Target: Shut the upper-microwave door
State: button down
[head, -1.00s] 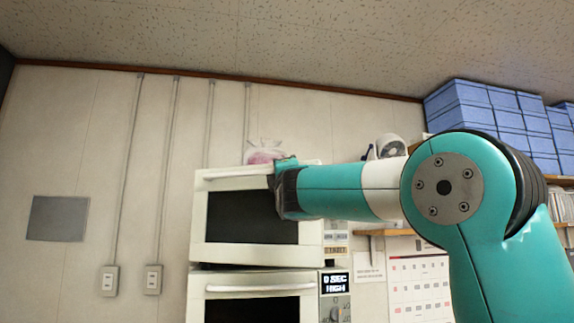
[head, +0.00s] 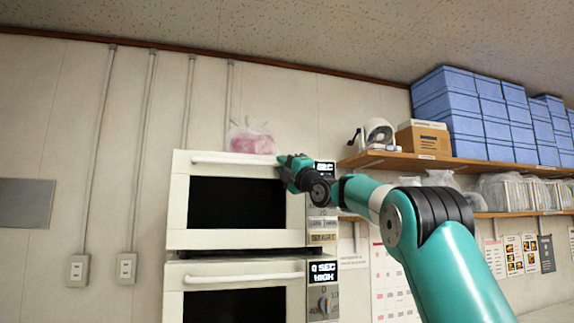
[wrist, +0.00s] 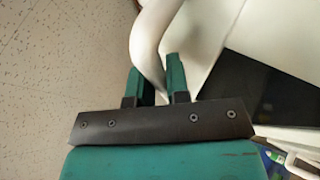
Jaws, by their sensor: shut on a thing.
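The upper microwave (head: 314,225) is white and stands on top of another one. Its white door (head: 180,210) has a dark window and a horizontal handle (head: 225,160) along the top. In the head view the door looks close to flush with the control panel; I cannot tell if a gap is left. My gripper (head: 284,161) is at the right end of this handle. In the wrist view my gripper (wrist: 157,78) has its two green fingers on either side of the curved white handle (wrist: 148,40), shut on it. The gripper partly hides the door's upper right corner.
The lower microwave (head: 175,285) is directly below, its display lit. A clear bag with pink contents (head: 252,140) lies on top of the upper microwave.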

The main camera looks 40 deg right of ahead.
jog(key=shift+r, duration=0.1)
jog(key=c, duration=1.5)
grip_release()
jog(key=shift+c, duration=0.2)
jog(key=shift+o, duration=0.7)
jog(key=shift+w, duration=0.2)
jog(key=shift+s+f, duration=0.1)
jog(key=shift+f, duration=0.15)
jog(key=b+v, duration=1.3)
jog(key=v, duration=0.4)
jog(key=shift+s+r, duration=0.15)
jog(key=shift+s, duration=0.05)
jog(key=shift+d, duration=0.1)
